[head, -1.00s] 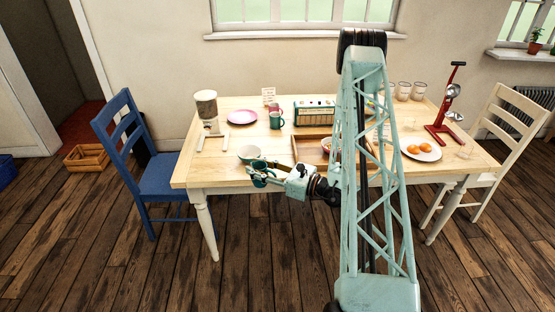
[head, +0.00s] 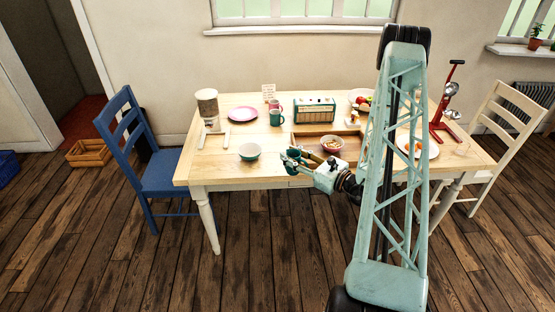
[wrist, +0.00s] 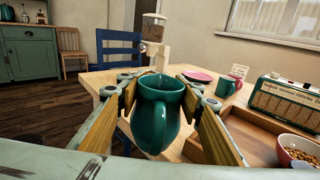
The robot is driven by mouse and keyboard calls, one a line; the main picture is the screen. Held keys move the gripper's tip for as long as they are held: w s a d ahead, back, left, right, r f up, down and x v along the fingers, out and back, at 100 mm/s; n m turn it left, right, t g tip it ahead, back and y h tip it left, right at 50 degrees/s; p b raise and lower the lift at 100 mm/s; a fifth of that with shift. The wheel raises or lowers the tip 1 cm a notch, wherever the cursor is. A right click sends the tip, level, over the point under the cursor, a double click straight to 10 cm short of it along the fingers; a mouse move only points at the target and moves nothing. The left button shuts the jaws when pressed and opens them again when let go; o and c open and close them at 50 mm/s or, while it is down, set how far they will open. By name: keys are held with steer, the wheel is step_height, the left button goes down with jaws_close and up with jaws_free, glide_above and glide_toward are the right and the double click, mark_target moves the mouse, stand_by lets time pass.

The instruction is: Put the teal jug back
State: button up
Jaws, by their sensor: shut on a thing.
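The teal jug (wrist: 158,118) is between the wooden-faced fingers of my gripper (wrist: 161,90) in the wrist view, upright or nearly so, with its open mouth showing. My gripper is shut on it. A smaller teal mug (head: 276,118) stands farther back on the table.
A red juicer (head: 440,125) stands at right. A blue chair (head: 155,175) is at the left end.

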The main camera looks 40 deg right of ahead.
steer(key=shift+w, duration=0.1)
steer(key=w+d, duration=0.2)
steer(key=w, duration=0.5)
steer(key=w+d+f, duration=0.1)
steer(key=w+d, duration=0.1)
steer(key=w, duration=0.6)
steer(key=shift+d+f+b, duration=0.25)
steer(key=shift+d+b, duration=0.05)
steer(key=shift+b, duration=0.15)
steer(key=shift+f, duration=1.75)
steer(key=shift+f+b, duration=0.15)
steer(key=shift+b, duration=0.2)
steer(key=o, duration=1.2)
steer(key=shift+r, duration=0.2)
steer(key=shift+s+d+r+p, duration=0.15)
steer(key=shift+s+d, duration=0.15)
steer(key=shift+s, duration=1.65)
steer(key=shift+s+d+f+p, duration=0.15)
steer(key=shift+s+d, duration=0.1)
steer(key=shift+s, duration=1.75)
steer(key=shift+s+d+r+p, duration=0.15)
steer(key=shift+s+d, duration=0.15)
steer(key=shift+s, duration=1.65)
